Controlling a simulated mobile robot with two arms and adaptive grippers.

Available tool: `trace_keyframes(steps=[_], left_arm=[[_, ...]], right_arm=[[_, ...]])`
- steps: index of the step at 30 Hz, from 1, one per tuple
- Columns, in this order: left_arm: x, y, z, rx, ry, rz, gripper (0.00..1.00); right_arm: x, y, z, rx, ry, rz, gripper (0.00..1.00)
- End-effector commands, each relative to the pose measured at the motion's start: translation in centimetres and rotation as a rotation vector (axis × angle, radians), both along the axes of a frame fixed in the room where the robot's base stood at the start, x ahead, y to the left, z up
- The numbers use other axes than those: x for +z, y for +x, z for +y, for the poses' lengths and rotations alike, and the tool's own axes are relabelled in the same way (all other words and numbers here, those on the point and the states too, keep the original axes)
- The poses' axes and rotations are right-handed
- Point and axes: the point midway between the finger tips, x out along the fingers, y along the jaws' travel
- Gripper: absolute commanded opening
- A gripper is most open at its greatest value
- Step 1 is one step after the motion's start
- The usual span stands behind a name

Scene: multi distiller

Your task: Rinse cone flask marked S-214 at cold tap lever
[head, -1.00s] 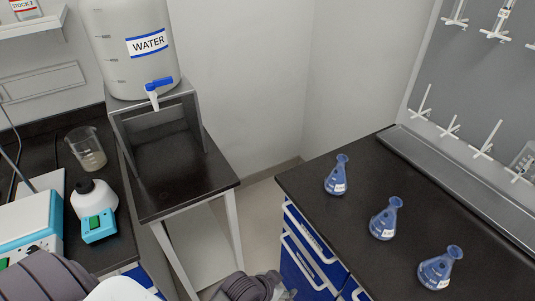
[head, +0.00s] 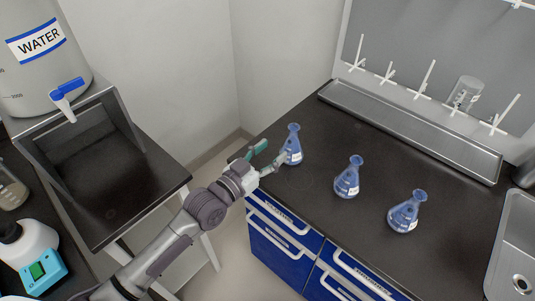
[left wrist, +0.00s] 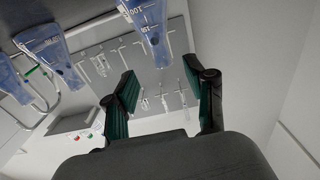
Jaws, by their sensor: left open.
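Three blue-tinted cone flasks with small white labels stand upright on the dark counter: a left one (head: 292,146), a middle one (head: 347,178) and a right one (head: 407,212). Their label text is too small to read, so I cannot tell which is S-214. My left gripper (head: 267,156) is open beside the left flask, at the counter's near-left corner. In the left wrist view the gripper (left wrist: 162,72) has its fingers apart, with a graduated flask (left wrist: 151,22) just beyond the fingertips, not clearly between them. My right gripper and the cold tap lever are not visible in the head view.
A metal sink (head: 515,250) lies at the right edge. A metal trough (head: 420,132) and a peg rack (head: 425,70) with an inverted beaker (head: 465,93) line the counter's back. A water carboy (head: 40,50) stands on a metal stand at left. A floor gap separates the two benches.

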Motion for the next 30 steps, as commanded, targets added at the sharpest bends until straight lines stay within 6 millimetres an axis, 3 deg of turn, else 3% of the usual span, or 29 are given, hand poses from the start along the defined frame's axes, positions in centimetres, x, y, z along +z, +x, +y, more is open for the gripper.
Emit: trace_keyframes(steps=[18, 30], left_arm=[[-0.2, 5.5, -4.1, 0.000, -0.003, 0.001, 0.55], [-0.1, 8.0, -5.9, 0.000, -0.001, 0.002, 0.55]], right_arm=[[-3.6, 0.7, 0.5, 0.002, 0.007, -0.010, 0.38], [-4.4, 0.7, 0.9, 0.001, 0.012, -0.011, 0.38]])
